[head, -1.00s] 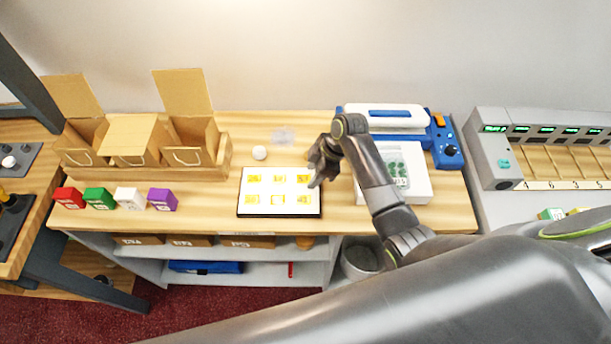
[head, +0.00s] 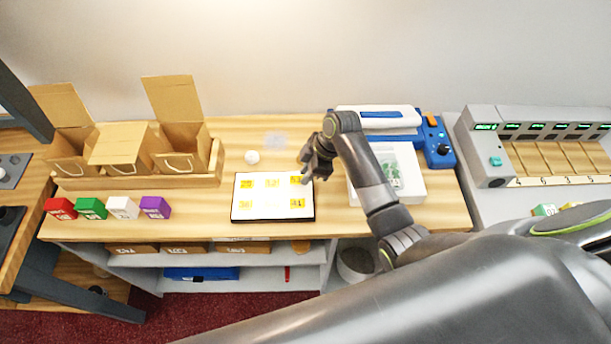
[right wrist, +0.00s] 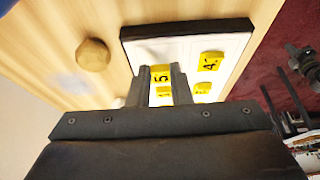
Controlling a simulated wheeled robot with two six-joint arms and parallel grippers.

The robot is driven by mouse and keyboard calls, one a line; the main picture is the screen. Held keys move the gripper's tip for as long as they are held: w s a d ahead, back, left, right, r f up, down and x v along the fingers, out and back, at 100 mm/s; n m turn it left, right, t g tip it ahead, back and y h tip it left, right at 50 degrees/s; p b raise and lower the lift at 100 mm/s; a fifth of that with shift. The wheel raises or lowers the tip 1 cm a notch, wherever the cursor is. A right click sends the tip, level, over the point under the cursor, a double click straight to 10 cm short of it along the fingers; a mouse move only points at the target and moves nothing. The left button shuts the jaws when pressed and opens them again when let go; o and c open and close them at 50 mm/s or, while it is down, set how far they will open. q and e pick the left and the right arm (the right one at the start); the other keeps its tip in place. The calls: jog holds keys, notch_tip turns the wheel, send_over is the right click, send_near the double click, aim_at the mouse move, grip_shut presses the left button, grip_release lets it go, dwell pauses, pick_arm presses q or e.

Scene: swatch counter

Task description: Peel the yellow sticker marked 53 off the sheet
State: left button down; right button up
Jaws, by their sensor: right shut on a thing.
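The white sheet (head: 260,194) lies on a black-edged board on the wooden counter. Several yellow stickers sit on it in two rows. My right gripper (head: 305,179) is low at the sheet's upper right corner. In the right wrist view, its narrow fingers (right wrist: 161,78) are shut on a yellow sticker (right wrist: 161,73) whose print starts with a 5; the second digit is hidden. I cannot tell whether this sticker has lifted off the sheet. A sticker starting with 4 (right wrist: 210,61) lies beside it. My left gripper is not in view.
A blue and white machine (head: 408,187) is close on the right. Open cardboard boxes (head: 125,147) stand at the left, with red, green, white and purple blocks (head: 154,207) before them.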

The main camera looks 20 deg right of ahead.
notch_tip(320, 180, up, 13)
jog(key=p, duration=0.3)
jog(key=shift+f, duration=0.15)
dwell(0.4)
